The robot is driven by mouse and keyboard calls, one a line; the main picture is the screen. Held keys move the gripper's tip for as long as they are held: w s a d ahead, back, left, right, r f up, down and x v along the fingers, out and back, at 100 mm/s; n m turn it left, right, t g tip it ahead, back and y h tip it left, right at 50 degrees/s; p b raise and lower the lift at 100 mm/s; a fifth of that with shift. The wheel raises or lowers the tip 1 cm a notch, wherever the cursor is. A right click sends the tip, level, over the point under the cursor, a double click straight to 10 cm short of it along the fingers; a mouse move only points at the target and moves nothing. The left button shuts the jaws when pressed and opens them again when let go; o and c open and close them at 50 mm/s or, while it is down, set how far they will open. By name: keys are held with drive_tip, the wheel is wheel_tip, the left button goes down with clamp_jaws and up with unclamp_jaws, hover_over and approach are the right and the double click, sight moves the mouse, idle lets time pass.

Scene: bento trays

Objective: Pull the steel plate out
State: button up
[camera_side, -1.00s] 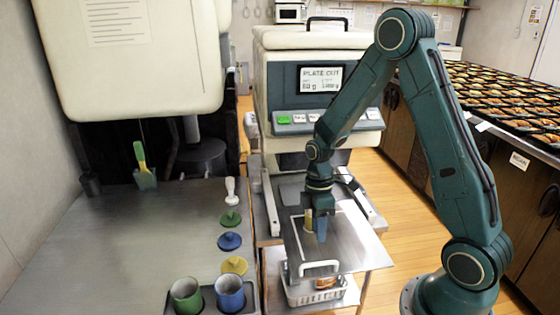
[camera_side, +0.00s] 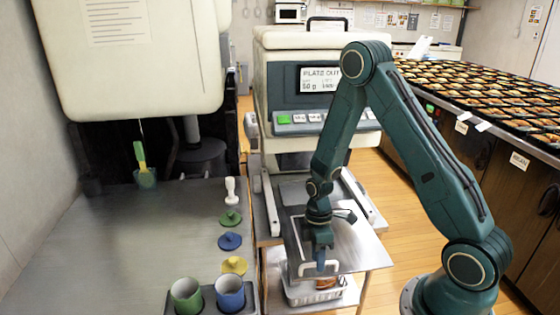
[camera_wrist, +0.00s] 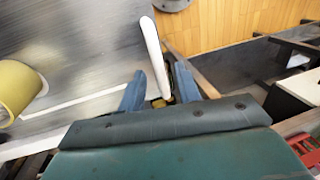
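The steel plate (camera_side: 350,258) lies flat in front of the machine and also fills the upper left of the wrist view (camera_wrist: 90,70). Its white handle (camera_side: 305,269) stands at the front end. My gripper (camera_side: 320,266) points down at the handle. In the wrist view, the blue fingers of my gripper (camera_wrist: 158,90) are apart, and the white handle (camera_wrist: 152,45) runs between them, nearer the right finger. A yellow cylinder (camera_wrist: 15,88) is on the plate at the wrist view's left edge; my gripper appears to hide it in the side view.
The machine (camera_side: 315,75) behind shows "PLATE OUT". A green cup (camera_side: 186,295) and a blue cup (camera_side: 229,293) stand left, with lids behind. Filled trays (camera_side: 480,90) cover the right counter.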

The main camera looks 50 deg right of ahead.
clamp_jaws()
drive_tip(key=s+a, duration=0.3)
drive_tip(key=shift+s+a, duration=0.25)
idle(0.3)
unclamp_jaws()
drive_tip(key=shift+r, duration=0.1)
